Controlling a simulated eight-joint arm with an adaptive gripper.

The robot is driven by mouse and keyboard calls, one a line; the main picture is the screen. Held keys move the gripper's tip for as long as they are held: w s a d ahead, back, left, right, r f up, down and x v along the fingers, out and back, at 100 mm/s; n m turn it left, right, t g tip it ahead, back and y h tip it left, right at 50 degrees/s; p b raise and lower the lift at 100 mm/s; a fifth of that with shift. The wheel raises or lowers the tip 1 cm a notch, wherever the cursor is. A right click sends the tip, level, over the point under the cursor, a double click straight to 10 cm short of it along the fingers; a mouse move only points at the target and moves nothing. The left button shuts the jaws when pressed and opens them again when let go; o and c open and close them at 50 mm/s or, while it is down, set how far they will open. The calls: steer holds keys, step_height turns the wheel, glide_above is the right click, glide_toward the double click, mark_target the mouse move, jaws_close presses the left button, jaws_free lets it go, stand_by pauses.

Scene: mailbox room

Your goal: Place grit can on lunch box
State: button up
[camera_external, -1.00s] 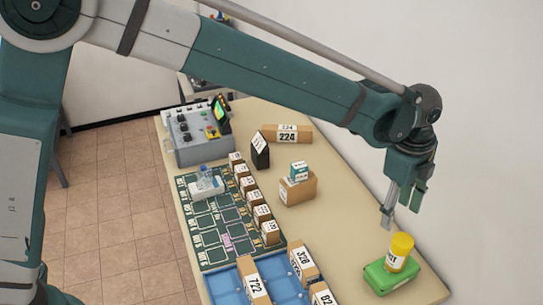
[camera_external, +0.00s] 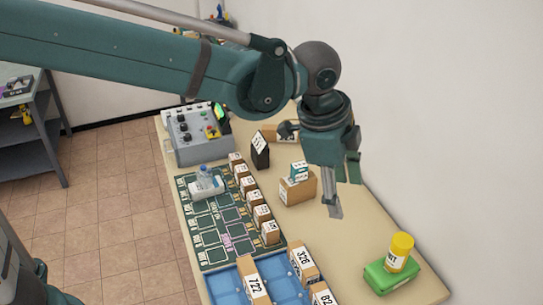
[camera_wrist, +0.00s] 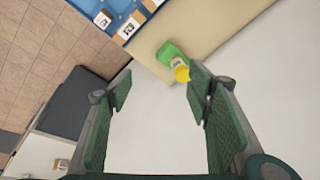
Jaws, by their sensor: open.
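The grit can is a white cylinder with a yellow top (camera_external: 401,247). It stands upright on the green lunch box (camera_external: 378,279) at the near right end of the table. In the wrist view the can (camera_wrist: 180,68) and the green box (camera_wrist: 168,50) show beyond the fingers, near the right one. My gripper (camera_external: 344,195) is open and empty, above the table and up and to the left of the can, clear of it. The wrist view shows both fingers (camera_wrist: 155,95) spread wide with nothing between them in their grip.
A brown box (camera_external: 297,191) with a small teal-and-white box (camera_external: 299,170) on it stands behind the gripper. A blue tray (camera_external: 282,291) with tall cartons is at the front. A grey control box (camera_external: 198,138) stands at the back left. Table around the lunch box is bare.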

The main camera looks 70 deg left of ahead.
steer(key=s+f+n+t, duration=0.1)
steer(key=s+n, duration=0.3)
steer(key=s, duration=1)
steer(key=s+f+n+t, duration=0.1)
steer(key=s+n+t, duration=0.2)
steer(key=s, duration=1.1)
steer(key=shift+s+a+f+n, duration=0.2)
steer(key=shift+a+f+n, duration=0.2)
steer(key=shift+n, duration=0.5)
step_height(320, 180, down, 10)
steer(key=b, duration=0.9)
steer(key=shift+r+b, duration=0.2)
steer(key=shift+b, duration=0.2)
